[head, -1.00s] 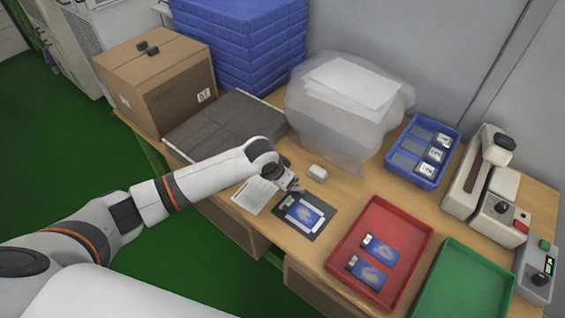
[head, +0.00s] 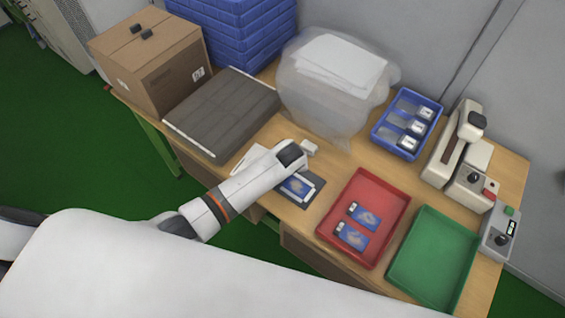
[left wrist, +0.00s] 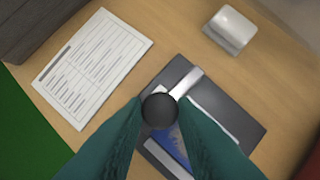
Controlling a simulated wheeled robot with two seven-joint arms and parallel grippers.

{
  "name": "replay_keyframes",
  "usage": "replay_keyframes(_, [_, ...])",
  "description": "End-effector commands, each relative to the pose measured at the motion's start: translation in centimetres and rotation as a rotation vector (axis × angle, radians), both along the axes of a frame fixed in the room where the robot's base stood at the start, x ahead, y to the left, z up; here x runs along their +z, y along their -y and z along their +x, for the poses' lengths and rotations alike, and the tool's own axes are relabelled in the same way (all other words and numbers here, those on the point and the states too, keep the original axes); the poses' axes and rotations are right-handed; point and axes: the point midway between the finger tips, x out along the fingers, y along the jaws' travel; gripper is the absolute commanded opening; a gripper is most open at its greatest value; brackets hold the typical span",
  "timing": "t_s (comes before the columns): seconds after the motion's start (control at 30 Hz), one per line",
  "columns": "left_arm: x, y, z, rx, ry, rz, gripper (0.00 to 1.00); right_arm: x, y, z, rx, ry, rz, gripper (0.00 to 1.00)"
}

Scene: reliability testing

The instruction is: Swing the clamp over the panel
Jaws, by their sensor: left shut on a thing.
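My left gripper (left wrist: 160,108) has its two teal fingers closed on a dark round knob (left wrist: 160,112) in the left wrist view. A bright metal clamp bar (left wrist: 187,82) runs from the knob toward the upper right. Below lies a dark fixture plate (left wrist: 228,100) with the blue-faced panel (left wrist: 174,138) in a pale frame, partly hidden by the fingers. In the head view the panel (head: 297,186) and plate (head: 316,185) show beside my left wrist, which hides the gripper and knob. My right gripper is not in view.
A printed sheet (left wrist: 92,70) lies left of the plate and a small white block (left wrist: 231,30) lies beyond it. A red tray (head: 384,192) with two panels, a green tray (head: 430,255) and a blue bin (head: 407,122) stand to the right.

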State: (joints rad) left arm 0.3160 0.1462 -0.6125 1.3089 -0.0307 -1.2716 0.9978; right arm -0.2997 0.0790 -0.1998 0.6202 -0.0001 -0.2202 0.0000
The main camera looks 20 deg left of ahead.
Motion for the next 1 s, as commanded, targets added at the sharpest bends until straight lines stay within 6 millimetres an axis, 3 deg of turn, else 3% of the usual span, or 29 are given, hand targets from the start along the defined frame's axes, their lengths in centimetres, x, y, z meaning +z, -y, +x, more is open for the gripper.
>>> replay_keyframes(0.67, [0.02,0.35,-0.03,0.056,0.001,-0.001,0.02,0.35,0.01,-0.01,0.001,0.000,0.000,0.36])
replay_keyframes(0.7, [0.02,0.35,-0.03,0.056,0.001,-0.001,0.31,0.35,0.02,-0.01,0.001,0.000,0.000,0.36])
replay_keyframes(0.8, [0.02,0.35,-0.03,0.056,0.001,-0.001,0.47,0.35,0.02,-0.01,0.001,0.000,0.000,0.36])
replay_keyframes(1.0, [0.02,0.33,-0.04,0.055,0.001,-0.001,0.47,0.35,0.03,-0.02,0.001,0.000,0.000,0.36])
